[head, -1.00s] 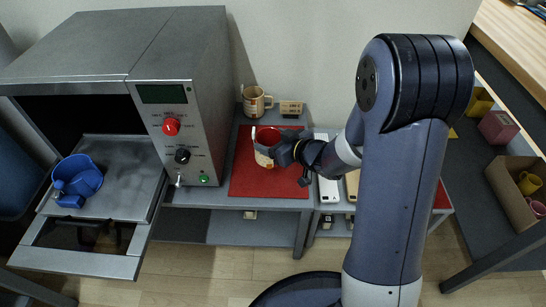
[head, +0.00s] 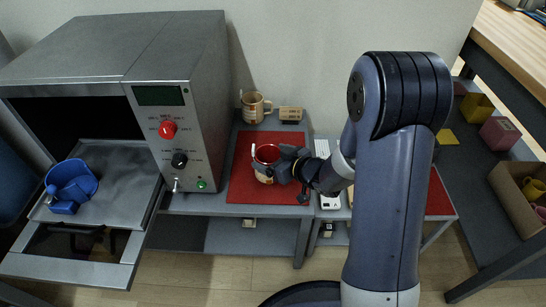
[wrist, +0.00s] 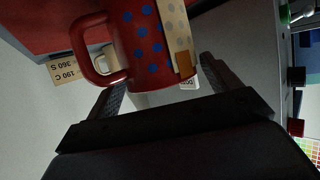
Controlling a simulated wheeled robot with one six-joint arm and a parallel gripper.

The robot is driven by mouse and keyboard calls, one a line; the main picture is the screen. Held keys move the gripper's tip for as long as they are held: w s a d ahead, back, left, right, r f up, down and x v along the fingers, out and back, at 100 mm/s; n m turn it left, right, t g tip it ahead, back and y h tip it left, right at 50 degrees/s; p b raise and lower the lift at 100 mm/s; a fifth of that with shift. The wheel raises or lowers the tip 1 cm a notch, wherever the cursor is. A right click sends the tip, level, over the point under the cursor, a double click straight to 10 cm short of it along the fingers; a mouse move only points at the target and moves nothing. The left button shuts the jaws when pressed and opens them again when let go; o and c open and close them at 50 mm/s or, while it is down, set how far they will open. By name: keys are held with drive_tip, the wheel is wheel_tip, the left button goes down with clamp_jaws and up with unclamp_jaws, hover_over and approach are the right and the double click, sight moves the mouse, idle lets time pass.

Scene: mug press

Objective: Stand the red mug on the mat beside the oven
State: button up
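The red mug (head: 262,172) is upright over the red mat (head: 240,185), beside the oven (head: 165,70). In the head view its red inside and pale band show. In the wrist view the red mug (wrist: 130,45) has blue dots, a cream band and a handle at left. My gripper (head: 280,170) comes from the right with its fingers closed against the mug's sides; in the wrist view the gripper (wrist: 163,75) has one finger on each side of it. I cannot tell whether the mug's base touches the mat.
A cream mug (head: 254,107) and a small label block (head: 290,113) stand behind the mat. The oven's door is open, with a blue mug (head: 70,185) on its tray (head: 125,165). A white item (head: 330,200) lies right of the mat. A box (head: 510,185) is at far right.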

drive_tip(key=shift+o, duration=0.6)
drive_tip(key=shift+r, duration=0.1)
drive_tip(key=shift+r, duration=0.2)
drive_tip(key=p+v, duration=0.4)
drive_tip(key=v, duration=0.7)
drive_tip(key=shift+s+d, duration=0.3)
drive_tip(key=shift+s, duration=0.05)
